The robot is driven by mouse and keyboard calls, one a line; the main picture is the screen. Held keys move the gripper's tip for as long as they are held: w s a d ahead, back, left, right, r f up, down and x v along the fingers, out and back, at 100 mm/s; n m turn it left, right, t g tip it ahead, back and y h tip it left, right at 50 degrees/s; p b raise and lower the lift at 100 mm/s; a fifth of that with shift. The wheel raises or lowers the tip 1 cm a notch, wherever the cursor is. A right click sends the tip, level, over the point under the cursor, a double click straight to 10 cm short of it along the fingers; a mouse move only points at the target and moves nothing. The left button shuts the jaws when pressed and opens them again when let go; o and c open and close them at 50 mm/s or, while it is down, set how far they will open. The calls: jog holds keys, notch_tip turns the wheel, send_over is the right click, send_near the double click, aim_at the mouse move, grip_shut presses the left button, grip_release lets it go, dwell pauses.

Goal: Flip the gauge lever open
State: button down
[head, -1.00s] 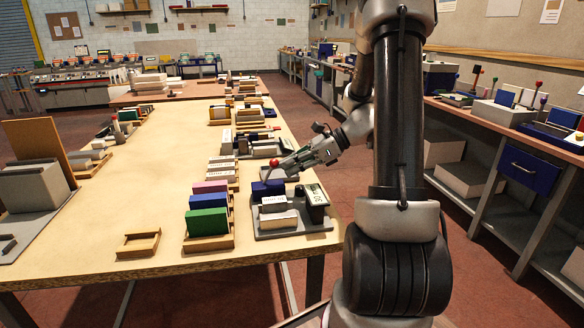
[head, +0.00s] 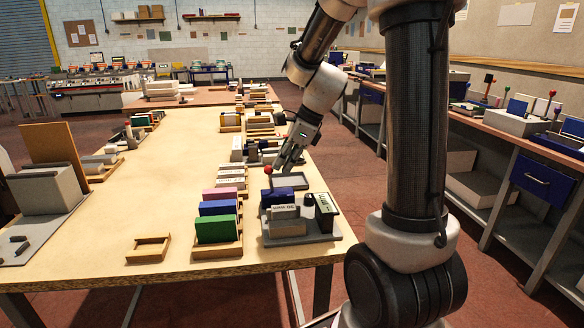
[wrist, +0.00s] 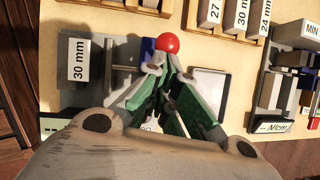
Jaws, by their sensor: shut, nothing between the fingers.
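The gauge lever's round red knob (head: 267,170) shows in the head view, left of my gripper (head: 278,167) and beyond the near grey fixture. In the wrist view the red knob (wrist: 167,42) lies just past the fingertips of my gripper (wrist: 160,68). My fingers are closed together and empty. They look very near the knob; I cannot tell whether they touch it. The lever's stem is hidden. A grey-rimmed white tray (wrist: 209,88) lies to the right of the fingers, and a 30 mm block (wrist: 76,60) to the left.
The near grey fixture (head: 262,240) carries blue, white and grey blocks and a dark display unit (head: 326,208). Green, blue and pink blocks stand in a wooden rack (head: 203,250) to its left. The table's middle (head: 150,205) is mostly clear.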

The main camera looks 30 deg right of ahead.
jog(key=shift+w+a+r+h, duration=0.1)
jog(key=shift+a+h, duration=0.2)
jog(key=shift+a, duration=0.15)
jog(key=shift+w+a+r, duration=0.1)
jog(key=shift+w+a, duration=0.1)
jog(key=shift+a, duration=0.25)
jog(key=shift+w+a, duration=0.15)
jog(key=shift+a, duration=0.3)
jog(key=v, duration=1.3)
